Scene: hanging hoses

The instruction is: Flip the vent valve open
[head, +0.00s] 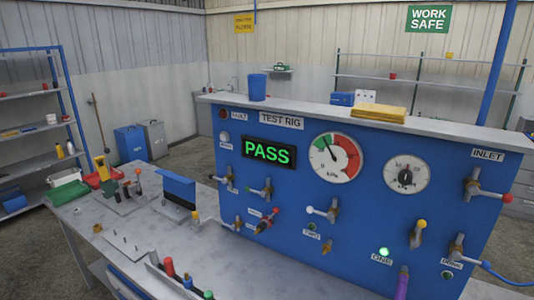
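The blue test rig panel (345,240) fills the right half of the head view. It carries several lever valves. A red-tipped valve (484,187) sits under the INLET label, its lever pointing right. A white-tipped valve (328,212) is mid-panel, lever to the left. A green-tipped valve (264,190) and a red valve (266,222) are left of it. A yellow-tipped valve (417,235) has its lever up. The small labels are too blurred to tell which valve is the vent. My gripper is not in view.
A green PASS display (269,152) and two gauges (336,158) are on the panel. A lit green lamp (384,252) is above the ONE label. A purple hose (402,284) hangs below. The grey bench (150,240) at left holds tools and fittings.

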